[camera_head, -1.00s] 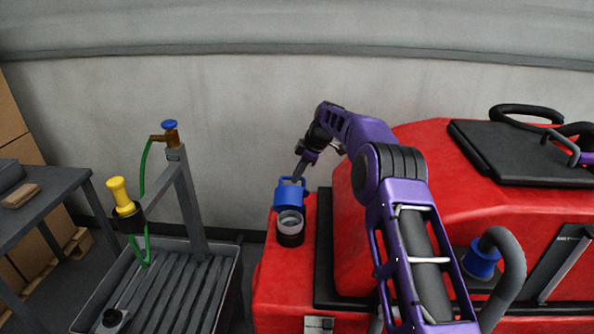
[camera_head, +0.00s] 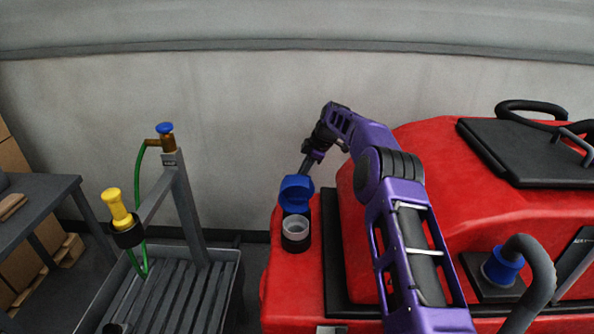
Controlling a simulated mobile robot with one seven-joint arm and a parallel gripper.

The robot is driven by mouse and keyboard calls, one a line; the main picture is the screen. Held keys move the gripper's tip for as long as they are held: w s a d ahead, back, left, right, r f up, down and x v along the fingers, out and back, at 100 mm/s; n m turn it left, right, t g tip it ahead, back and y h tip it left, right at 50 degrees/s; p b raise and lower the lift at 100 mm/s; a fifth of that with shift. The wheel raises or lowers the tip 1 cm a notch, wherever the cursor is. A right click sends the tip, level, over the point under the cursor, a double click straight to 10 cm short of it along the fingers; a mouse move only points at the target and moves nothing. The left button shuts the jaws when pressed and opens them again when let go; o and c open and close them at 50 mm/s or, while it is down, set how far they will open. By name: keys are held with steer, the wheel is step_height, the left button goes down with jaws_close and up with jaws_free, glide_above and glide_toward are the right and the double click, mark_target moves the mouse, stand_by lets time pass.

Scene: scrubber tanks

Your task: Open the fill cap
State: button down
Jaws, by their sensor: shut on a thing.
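The blue fill cap (camera_head: 296,194) stands tilted up on the far side of the fill neck, on the left end of the red scrubber machine (camera_head: 285,285). The round fill neck (camera_head: 295,230) shows a pale grey inner rim and a black collar, and its mouth is uncovered. My gripper (camera_head: 303,173) reaches down from behind the cap and is shut on it at its upper edge. The fingertips are small and partly hidden by the cap.
A grey sink stand (camera_head: 180,200) with a blue-knobbed tap (camera_head: 165,128), green hose and yellow nozzle (camera_head: 117,208) is at the left. A black lid (camera_head: 530,150) and grey hose (camera_head: 540,270) are on the machine's right.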

steer(key=shift+w+r, duration=0.45)
steer(key=shift+w, duration=0.05)
steer(key=c, duration=1.2)
jaws_free()
steer(key=shift+o, duration=1.4)
steer(key=shift+s, duration=0.1)
steer(key=shift+o, duration=0.3)
steer(key=shift+f, duration=0.25)
steer(key=shift+s, duration=0.1)
steer(key=v, duration=1.7)
steer(key=shift+r, duration=0.15)
steer(key=shift+s+d, duration=0.1)
steer(key=shift+d, duration=0.05)
steer(key=shift+c, duration=0.3)
